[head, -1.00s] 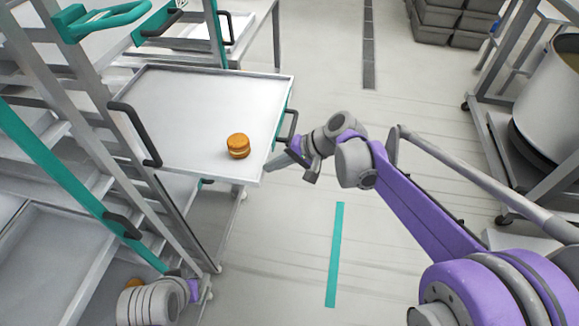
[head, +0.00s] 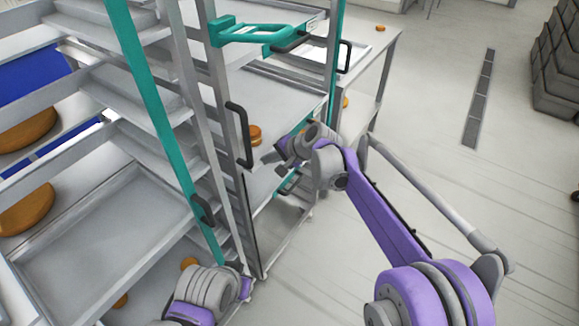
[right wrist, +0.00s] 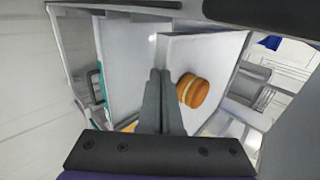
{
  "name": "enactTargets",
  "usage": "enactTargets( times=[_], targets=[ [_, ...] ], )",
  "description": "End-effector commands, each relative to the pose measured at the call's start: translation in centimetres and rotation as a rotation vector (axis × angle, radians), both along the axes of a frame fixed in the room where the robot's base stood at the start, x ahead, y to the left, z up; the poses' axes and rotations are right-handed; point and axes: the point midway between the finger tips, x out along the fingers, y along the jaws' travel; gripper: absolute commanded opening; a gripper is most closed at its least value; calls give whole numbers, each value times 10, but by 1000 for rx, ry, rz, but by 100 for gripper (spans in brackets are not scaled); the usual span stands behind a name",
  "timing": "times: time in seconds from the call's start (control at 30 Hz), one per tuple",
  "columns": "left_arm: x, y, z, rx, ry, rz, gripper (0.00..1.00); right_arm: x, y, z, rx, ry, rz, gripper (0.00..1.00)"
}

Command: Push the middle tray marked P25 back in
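The middle tray (head: 272,92) is a pale metal sheet in the rack, its front edge near the rack's front posts. A label P25 is not readable. One orange-brown filled round (head: 256,132) sits on it, partly behind a black handle; a round also shows in the right wrist view (right wrist: 194,91). My right gripper (head: 277,156) is at the tray's front, fingers together with nothing between them in the right wrist view (right wrist: 160,74). Whether it touches the tray is unclear.
The rack has grey posts, black handles (head: 238,136) and a teal bracket (head: 250,32). Lower trays on the left hold more rounds (head: 25,205). A metal table (head: 385,58) stands behind. Grey crates (head: 558,65) are at the far right. Floor on the right is open.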

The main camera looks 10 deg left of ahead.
Motion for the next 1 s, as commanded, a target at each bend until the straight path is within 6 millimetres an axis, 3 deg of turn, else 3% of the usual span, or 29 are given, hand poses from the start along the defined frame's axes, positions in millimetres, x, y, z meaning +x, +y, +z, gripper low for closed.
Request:
enactTargets(
  times=[0.1, 0.3, 1.0],
  targets=[
    [1, 0, 4, 0, -2, 0, 0, 8, 20, 1, 0, -2, 0, 0],
    [2, 0, 8, 0, -3, 0, 0, 15, 39, 1, 0, -1, -1, 0],
    [2, 0, 8, 0, -3, 0, 0, 17, 44, 0, 1, -2, -3, 0]
  ],
)
